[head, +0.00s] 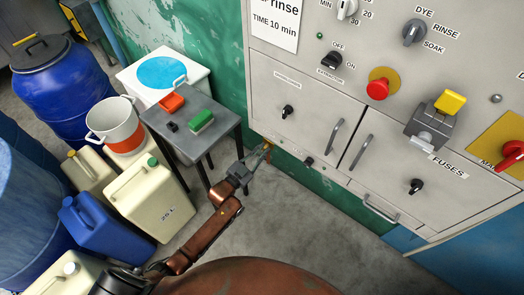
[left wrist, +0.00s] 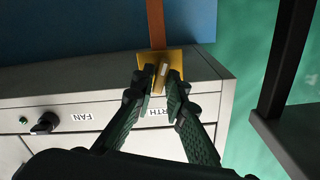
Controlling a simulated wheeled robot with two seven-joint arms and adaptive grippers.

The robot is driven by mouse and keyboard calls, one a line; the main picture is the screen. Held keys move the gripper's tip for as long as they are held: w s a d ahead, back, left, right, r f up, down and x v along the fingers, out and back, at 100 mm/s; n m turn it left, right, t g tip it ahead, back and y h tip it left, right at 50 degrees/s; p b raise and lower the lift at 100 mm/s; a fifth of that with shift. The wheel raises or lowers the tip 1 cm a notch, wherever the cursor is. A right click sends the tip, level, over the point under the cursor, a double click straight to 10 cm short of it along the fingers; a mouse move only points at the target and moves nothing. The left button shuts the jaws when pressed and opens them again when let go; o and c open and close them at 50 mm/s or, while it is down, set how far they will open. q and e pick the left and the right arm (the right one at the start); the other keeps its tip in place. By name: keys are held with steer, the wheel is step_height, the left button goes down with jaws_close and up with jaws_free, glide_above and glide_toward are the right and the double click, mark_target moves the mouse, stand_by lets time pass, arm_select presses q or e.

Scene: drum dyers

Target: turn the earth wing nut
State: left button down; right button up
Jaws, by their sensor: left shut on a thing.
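The earth wing nut (left wrist: 162,75) is a small brass piece on a square brass plate (left wrist: 174,57) at the edge of the grey cabinet. A copper-brown strap (left wrist: 155,22) runs from the plate. In the left wrist view my left gripper (left wrist: 161,82) is shut on the wing nut, one finger on each side. A label ending in "RTH" is partly hidden behind a finger. In the head view my left gripper (head: 263,154) reaches the cabinet's lower left corner, where the nut is mostly hidden. My right gripper is not in view.
A grey table (head: 176,150) with a green brush and red block stands left of my left gripper. Jerrycans (head: 147,200) and a white bucket (head: 113,120) crowd the left floor. A FAN knob (left wrist: 44,124) sits along the cabinet. Floor below the cabinet is clear.

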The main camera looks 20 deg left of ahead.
arm_select(q)
steer(key=shift+m, duration=0.3)
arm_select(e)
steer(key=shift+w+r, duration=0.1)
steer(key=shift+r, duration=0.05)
arm_select(q)
steer(key=m+p, duration=0.1)
steer(key=m, duration=0.2)
steer(key=shift+d, duration=0.1)
steer(key=shift+s+f+m+b, duration=0.15)
steer(key=shift+m+b, duration=0.3)
steer(key=shift+m, duration=1.9)
steer(key=shift+w+f+m+b, duration=0.1)
steer(key=shift+m+b, duration=0.3)
steer(key=shift+m, duration=2)
steer(key=shift+s+f+m+b, duration=0.15)
steer(key=shift+m+b, duration=0.3)
steer(key=shift+m, duration=1.9)
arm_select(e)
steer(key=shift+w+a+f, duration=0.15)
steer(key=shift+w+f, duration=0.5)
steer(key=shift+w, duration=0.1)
arm_select(q)
steer(key=shift+w, duration=0.1)
